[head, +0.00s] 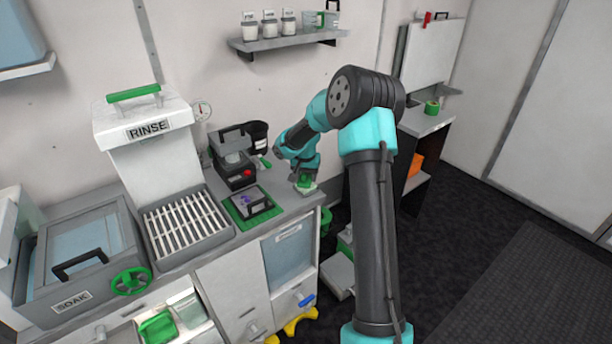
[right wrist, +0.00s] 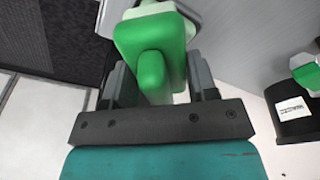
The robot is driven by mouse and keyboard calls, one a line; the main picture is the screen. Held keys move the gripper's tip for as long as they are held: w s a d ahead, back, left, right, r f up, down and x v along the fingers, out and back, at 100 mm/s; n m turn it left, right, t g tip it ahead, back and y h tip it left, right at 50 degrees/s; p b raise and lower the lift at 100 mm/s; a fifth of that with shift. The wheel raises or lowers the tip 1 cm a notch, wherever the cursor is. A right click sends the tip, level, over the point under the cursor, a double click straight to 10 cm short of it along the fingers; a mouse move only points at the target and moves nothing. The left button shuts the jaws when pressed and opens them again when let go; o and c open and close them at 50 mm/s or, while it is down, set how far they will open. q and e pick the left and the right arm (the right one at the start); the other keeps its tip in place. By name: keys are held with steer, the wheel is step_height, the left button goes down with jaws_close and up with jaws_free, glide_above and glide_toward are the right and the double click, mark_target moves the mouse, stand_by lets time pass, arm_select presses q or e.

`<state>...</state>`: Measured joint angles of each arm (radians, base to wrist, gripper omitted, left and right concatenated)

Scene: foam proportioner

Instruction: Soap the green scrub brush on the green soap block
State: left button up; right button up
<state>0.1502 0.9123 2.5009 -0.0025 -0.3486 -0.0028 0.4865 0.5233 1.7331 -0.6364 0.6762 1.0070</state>
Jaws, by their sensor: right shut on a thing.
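My right gripper (head: 303,174) is over the right end of the counter in the head view. In the right wrist view its two dark fingers (right wrist: 160,88) are shut on a green piece, which I take to be the green scrub brush (right wrist: 152,75). A pale part shows beside and beyond the green. In the head view a small green piece (head: 305,181) with a pale underside shows right under the gripper. I cannot tell there where the brush ends and whether the green soap block lies beneath it, or whether they touch. My left gripper is not in view.
The rinse rack (head: 190,225) and soak tank (head: 85,255) are further left. The counter's edge is close by.

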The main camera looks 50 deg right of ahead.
steer(key=shift+r, duration=3.5)
steer(key=shift+a, duration=0.1)
